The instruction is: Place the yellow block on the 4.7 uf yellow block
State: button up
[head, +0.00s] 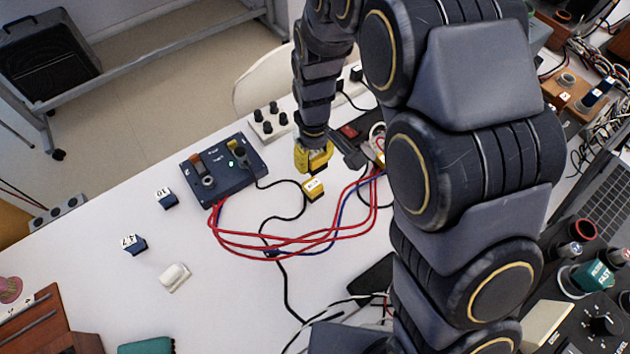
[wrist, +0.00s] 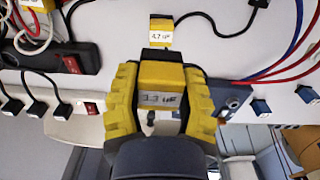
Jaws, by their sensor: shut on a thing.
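My gripper (head: 313,157) is above the white table; it also shows in the wrist view (wrist: 161,76). Its yellow fingers are shut on a yellow block (wrist: 161,85) labelled 3.3 uF. In the head view I cannot clearly tell that block from the yellow fingers. The 4.7 uF yellow block (head: 313,189) sits on the table, just below my gripper in the head picture. In the wrist view the 4.7 uF block (wrist: 161,33) is beyond the held block, with a visible gap between them in the picture.
A blue box with knobs (head: 225,170) stands to the left, with red and blue wires (head: 270,238) running right. A black cable (head: 280,221) curves close to the 4.7 uF block. Blue blocks (head: 167,199) (head: 134,244) and a white piece (head: 174,276) lie farther left.

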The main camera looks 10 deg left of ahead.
aim_at(312, 152)
jog(key=shift+a+f, duration=0.2)
jog(key=shift+f, duration=3.65)
jog(key=o, duration=1)
jog(key=shift+f, duration=0.15)
notch_tip(312, 152, up, 12)
jog(key=shift+r, duration=0.15)
